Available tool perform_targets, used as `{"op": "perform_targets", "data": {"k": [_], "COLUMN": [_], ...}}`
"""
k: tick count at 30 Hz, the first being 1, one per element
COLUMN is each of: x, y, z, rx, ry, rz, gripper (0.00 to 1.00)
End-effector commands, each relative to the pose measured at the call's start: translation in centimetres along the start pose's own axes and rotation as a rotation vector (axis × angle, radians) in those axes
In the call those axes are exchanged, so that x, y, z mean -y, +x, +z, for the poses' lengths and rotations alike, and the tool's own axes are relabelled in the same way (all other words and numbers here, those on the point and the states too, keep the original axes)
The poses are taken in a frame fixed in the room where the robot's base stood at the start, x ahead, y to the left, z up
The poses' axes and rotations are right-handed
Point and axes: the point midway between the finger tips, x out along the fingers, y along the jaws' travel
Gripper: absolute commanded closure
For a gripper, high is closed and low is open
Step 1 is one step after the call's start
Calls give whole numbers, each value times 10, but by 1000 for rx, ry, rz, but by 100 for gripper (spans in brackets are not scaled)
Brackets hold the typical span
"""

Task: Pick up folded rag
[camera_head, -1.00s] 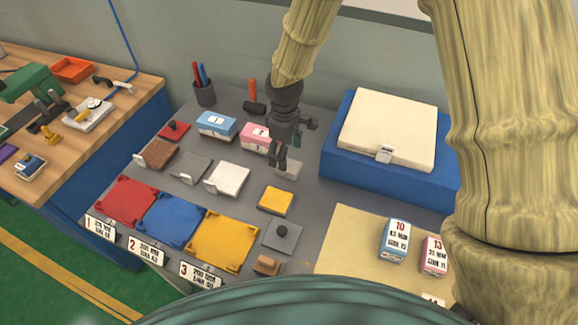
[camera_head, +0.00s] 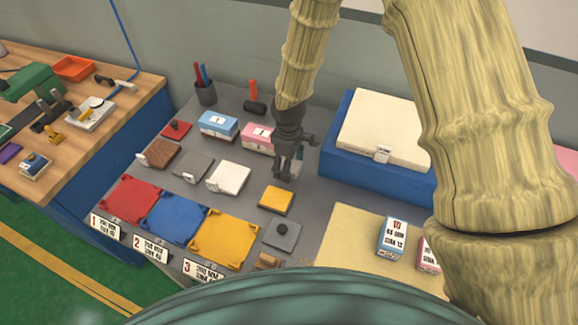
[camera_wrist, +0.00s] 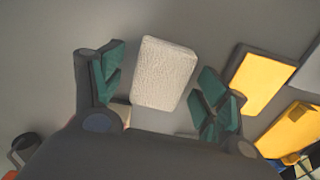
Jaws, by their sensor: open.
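The folded rag appears to be the off-white, textured rectangular pad (camera_wrist: 163,74) lying on the grey bench top in the wrist view. It lies between and just beyond my gripper's two green-padded fingers (camera_wrist: 158,95), with a gap on each side. My gripper is open and empty. In the head view my gripper (camera_head: 285,174) points down over the same spot and hides most of the pad. How high the fingertips are above the bench is hard to tell.
A yellow block (camera_head: 276,199) lies close in front of my gripper. A white block (camera_head: 229,177) is to the left and a pink box (camera_head: 258,137) behind. A blue box with a cream top (camera_head: 336,165) stands to the right. Red, blue and yellow trays (camera_head: 225,238) line the front left.

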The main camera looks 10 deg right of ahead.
Motion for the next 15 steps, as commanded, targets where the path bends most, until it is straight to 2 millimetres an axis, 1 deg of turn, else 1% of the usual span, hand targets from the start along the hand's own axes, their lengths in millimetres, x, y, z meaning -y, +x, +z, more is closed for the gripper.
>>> {"op": "perform_targets", "data": {"k": [2, 6, 8, 9, 15], "x": [0, 0, 0, 0, 0], "y": [0, 0, 0, 0, 0], "z": [0, 0, 0, 0, 0], "rx": [0, 0, 0, 0, 0], "ry": [0, 0, 0, 0, 0], "rz": [0, 0, 0, 0, 0], "gripper": [28, 53, 64, 68, 68]}}
